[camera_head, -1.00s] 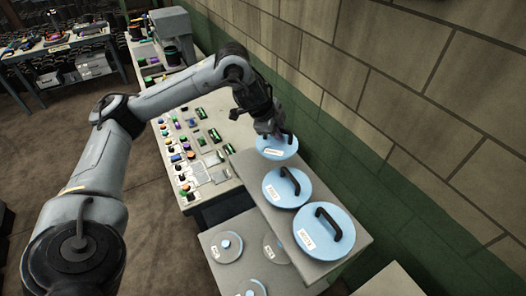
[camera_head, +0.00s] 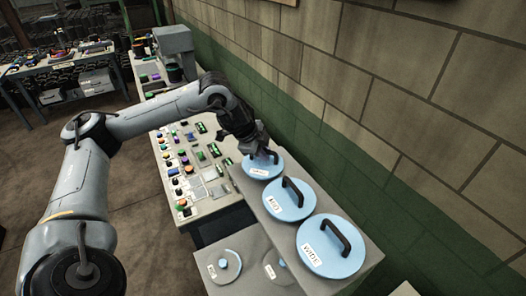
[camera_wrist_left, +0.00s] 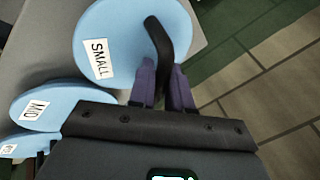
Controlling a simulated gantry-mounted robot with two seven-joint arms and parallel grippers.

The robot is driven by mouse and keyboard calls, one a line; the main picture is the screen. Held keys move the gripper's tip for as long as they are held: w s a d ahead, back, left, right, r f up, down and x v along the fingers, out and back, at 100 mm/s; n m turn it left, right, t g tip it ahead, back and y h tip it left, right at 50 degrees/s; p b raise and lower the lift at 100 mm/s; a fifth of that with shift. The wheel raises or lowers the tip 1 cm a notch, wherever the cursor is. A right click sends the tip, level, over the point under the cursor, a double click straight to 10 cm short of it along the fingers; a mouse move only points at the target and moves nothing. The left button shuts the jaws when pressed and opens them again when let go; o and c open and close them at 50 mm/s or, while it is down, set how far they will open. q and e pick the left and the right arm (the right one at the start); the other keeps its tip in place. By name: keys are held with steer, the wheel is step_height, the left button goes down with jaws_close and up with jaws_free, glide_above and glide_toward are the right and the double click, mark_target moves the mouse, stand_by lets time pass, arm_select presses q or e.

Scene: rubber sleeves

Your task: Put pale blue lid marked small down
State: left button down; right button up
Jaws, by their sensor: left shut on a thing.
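The pale blue lid marked SMALL (camera_head: 259,172) is a round disc with a black bar handle, at the far end of a grey ledge (camera_head: 312,283). My left gripper (camera_wrist_left: 163,88) is shut on this lid's handle (camera_wrist_left: 158,35). In the head view the gripper (camera_head: 264,157) covers most of the handle. The small lid fills the upper left of the left wrist view (camera_wrist_left: 115,35). I cannot tell whether its underside touches the ledge. My right gripper is not in view.
The pale blue MID lid (camera_head: 282,202) and WIDE lid (camera_head: 325,262) lie on the ledge, nearer me, with upright handles. A lower grey surface (camera_head: 240,277) has round fittings. A panel of coloured buttons (camera_head: 190,165) stands left. A block wall (camera_head: 440,120) runs along the right.

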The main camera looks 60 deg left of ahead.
arm_select(q)
steer(key=c, duration=1.5)
jaws_free()
steer(key=shift+f, duration=0.1)
steer(key=o, duration=0.4)
steer(key=shift+o, duration=0.2)
